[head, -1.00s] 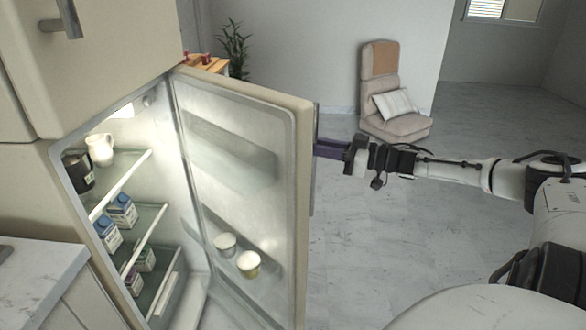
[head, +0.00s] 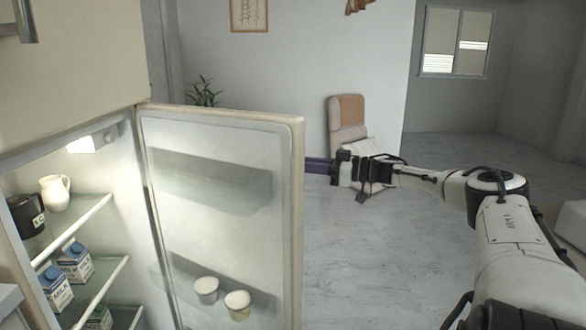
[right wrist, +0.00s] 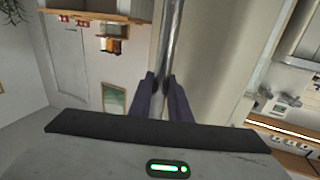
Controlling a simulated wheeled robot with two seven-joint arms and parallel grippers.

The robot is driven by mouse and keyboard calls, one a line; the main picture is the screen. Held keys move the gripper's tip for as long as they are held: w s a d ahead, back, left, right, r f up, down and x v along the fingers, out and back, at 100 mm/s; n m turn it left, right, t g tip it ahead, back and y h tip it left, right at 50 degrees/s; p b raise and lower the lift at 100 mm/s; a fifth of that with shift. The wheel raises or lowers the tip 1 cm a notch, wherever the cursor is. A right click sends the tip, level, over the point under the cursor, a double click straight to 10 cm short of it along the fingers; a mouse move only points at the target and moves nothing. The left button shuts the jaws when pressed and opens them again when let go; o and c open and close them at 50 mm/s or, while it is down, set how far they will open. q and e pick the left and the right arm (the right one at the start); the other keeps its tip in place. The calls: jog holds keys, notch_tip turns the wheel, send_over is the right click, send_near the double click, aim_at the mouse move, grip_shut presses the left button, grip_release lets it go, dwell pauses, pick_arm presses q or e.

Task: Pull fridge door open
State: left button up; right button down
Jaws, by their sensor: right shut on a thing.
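The fridge door (head: 225,145) stands wide open in the head view, its inner side with two shelves facing me. The lit fridge interior (head: 120,205) shows at the left. My right gripper (head: 310,165) is at the door's outer side, its fingertips hidden behind the door edge in the head view. In the right wrist view, my right gripper (right wrist: 163,90) is shut on the long metal door handle (right wrist: 170,40), with one dark finger on each side of it. My left gripper is not in view.
Inside the fridge are a white jug (head: 56,192), a dark jug (head: 27,215) and several cartons (head: 75,262). Two tubs (head: 207,290) sit on the lower door shelf. A chair (head: 348,125) stands further back. The floor (head: 390,250) right of the door is clear.

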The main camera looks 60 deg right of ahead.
jog(key=shift+d+f, duration=0.2)
